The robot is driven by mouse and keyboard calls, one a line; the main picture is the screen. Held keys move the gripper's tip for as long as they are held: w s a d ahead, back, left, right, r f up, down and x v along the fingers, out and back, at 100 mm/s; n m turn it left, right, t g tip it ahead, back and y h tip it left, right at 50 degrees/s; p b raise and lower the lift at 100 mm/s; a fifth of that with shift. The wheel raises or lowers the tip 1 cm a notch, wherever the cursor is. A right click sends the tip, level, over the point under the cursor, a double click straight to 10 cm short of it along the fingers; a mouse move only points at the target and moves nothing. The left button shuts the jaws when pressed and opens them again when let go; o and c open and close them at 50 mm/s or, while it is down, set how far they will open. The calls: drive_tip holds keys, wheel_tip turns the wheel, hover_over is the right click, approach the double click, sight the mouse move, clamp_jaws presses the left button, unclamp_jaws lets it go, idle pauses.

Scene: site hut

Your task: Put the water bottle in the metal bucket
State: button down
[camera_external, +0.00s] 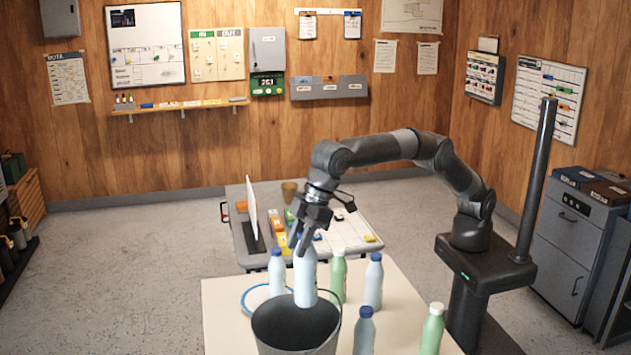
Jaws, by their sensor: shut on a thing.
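My gripper (299,242) points down over the near table and is shut on a pale water bottle (305,278). The bottle hangs upright, its top hidden between the fingers. The dark metal bucket (296,328) stands at the near edge of the view, its lower part cut off. The bottle's lower end overlaps the bucket's far rim and opening in the picture; I cannot tell whether it is inside the mouth or above and behind it. The inside of the bucket that shows looks dark and empty.
Blue-capped bottles (277,273) (373,282) (364,332) and green bottles (338,277) (432,330) stand around the bucket on the pale table (222,320). A blue-rimmed plate (250,300) lies left of it. A second, cluttered table (240,232) is behind.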

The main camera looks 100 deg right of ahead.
drive_tip(key=shift+w+a+f, duration=0.1)
drive_tip(key=shift+w+a, duration=0.15)
drive_tip(key=shift+a, duration=0.35)
wheel_tip(320, 180, down, 21)
idle(0.4)
drive_tip(key=shift+a+f, duration=0.1)
drive_tip(key=c, duration=1.1)
unclamp_jaws()
drive_tip(key=shift+f, duration=0.1)
drive_tip(key=shift+o, duration=0.2)
